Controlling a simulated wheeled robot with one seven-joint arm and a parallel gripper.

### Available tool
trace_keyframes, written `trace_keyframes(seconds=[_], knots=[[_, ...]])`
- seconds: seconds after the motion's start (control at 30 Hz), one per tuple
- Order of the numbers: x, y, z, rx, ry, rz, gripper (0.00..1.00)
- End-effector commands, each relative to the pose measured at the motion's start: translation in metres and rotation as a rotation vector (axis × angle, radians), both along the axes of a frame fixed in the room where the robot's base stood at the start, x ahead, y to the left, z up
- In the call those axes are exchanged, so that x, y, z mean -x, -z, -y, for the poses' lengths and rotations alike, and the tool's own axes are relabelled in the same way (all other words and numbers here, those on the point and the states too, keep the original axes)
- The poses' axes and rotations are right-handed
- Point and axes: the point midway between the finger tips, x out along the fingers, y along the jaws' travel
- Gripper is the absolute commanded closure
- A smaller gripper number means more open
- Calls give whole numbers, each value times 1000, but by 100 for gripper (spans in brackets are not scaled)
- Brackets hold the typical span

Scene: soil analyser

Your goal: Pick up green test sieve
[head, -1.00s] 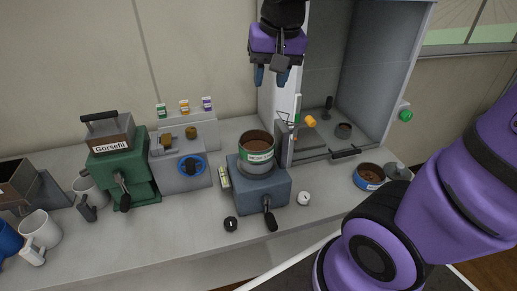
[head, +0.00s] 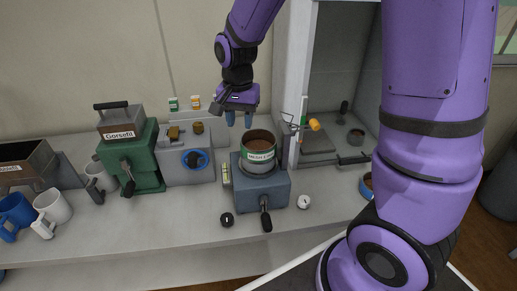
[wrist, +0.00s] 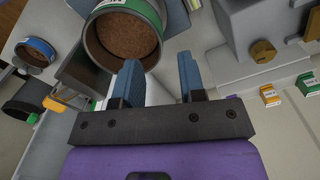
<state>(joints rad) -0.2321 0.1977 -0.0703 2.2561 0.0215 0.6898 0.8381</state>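The green test sieve (head: 258,156) is a round metal pan with a green-banded label and brown soil inside. It sits upright on the blue-grey shaker (head: 262,187) in the middle of the counter. In the wrist view the sieve (wrist: 128,45) shows at upper left, partly behind the left fingertip. My gripper (head: 239,118) is above and slightly behind the sieve, blue fingers pointing down. In the wrist view my gripper (wrist: 160,75) is open with nothing between its fingers. I cannot tell whether the left finger touches the sieve; it appears apart in the head view.
A fume cabinet (head: 297,80) with an orange knob (head: 314,124) stands to the right. A grey machine (head: 187,165) and the green Gorsefil machine (head: 140,160) stand left. A blue-banded sieve (wrist: 36,52) and mugs (head: 52,206) are also near. The front counter is mostly clear.

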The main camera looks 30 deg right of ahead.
Motion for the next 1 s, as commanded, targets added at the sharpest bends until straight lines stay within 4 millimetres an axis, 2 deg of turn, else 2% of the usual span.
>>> trace_keyframes(seconds=[0.27, 0.6, 0.9, 0.93, 1.0], knots=[[0, 20, 1, 1, 0, -1, 63], [-2, 62, 3, 0, 0, 0, 63], [-2, 66, 3, 0, 0, 3, 63], [-2, 66, 3, 0, 0, 3, 67], [-2, 66, 3, 0, 0, 3, 84]])
